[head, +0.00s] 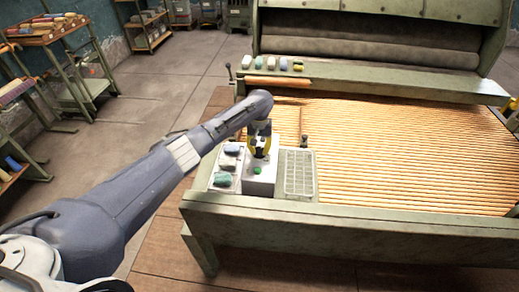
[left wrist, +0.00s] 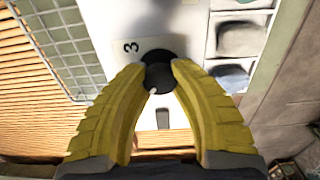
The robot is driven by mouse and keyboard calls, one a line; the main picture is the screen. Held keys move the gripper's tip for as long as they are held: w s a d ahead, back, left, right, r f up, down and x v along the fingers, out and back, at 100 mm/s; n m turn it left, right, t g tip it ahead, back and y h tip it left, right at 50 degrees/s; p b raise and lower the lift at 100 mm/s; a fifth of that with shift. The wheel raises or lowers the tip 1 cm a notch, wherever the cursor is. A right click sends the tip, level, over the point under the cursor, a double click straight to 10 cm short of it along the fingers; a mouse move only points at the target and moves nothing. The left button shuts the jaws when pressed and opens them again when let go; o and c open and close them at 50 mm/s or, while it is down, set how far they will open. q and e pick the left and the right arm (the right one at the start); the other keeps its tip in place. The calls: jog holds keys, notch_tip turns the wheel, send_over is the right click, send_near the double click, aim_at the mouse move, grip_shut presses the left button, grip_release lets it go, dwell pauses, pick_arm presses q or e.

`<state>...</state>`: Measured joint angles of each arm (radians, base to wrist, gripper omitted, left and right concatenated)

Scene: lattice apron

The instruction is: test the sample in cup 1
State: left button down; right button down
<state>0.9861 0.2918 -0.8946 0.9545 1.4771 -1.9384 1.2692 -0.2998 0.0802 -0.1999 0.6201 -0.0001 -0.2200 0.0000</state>
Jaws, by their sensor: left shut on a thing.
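My left gripper (head: 260,152) is over the white box (head: 260,181) at the near left corner of the bench. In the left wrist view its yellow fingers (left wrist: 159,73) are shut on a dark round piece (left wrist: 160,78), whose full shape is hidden. The white panel (left wrist: 120,20) beneath bears a "3". The box has a green round spot (head: 257,170) on it. Left of it a tray holds a blue-grey sample (head: 232,148), a pale sample (head: 228,162) and a green one (head: 222,180). No label reading 1 can be made out. My right gripper is not in view.
A metal grid plate (head: 299,172) lies right of the box. A slatted wooden bed (head: 410,150) fills the bench. Several coloured pieces stand on the back ledge (head: 350,82). A raised green front rail (head: 350,222) borders the bench. Shelves (head: 40,40) stand at left.

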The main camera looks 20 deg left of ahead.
aim_at(259, 149)
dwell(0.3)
pick_arm(q)
jog(key=c, duration=0.9)
grip_release()
jog(key=shift+r, duration=0.1)
notch_tip(259, 149, up, 12)
jog(key=shift+f, duration=0.1)
